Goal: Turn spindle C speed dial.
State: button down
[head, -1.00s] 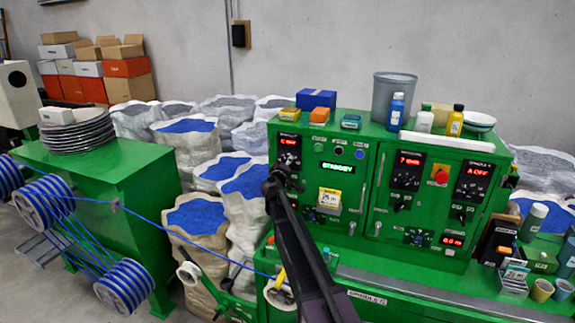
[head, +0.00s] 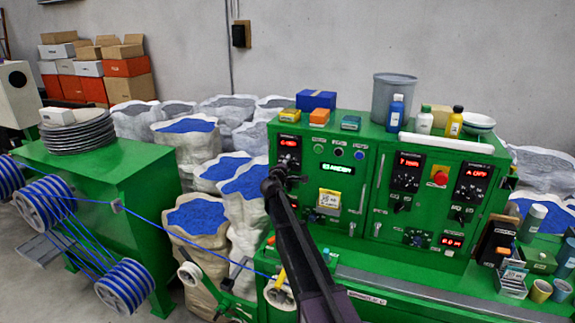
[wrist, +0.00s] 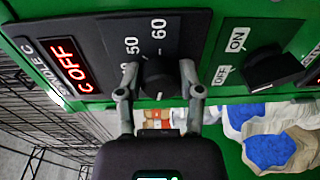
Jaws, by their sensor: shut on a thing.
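The black spindle C panel (wrist: 120,40) fills the upper part of the wrist view. Its red display (wrist: 71,64) reads "C OFF". The round black speed dial (wrist: 158,78) sits beside scale marks 50 and 60. My gripper (wrist: 158,88) is shut on this dial, one finger on each side. In the head view my gripper (head: 276,180) is at the lower part of the left panel (head: 288,152) on the green cabinet, and my arm hides the dial there.
A black ON/OFF switch (wrist: 273,67) is close to the right of the dial in the wrist view. In the head view, a yellow-and-white tag (head: 328,200) hangs right of my gripper. Sacks of blue granules (head: 243,185) stand to the left, and a blue cable (head: 180,235) runs below.

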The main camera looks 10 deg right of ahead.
jog(key=shift+n, duration=1.2)
jog(key=shift+c, duration=1.3)
grip_release()
jog(key=shift+m, duration=0.4)
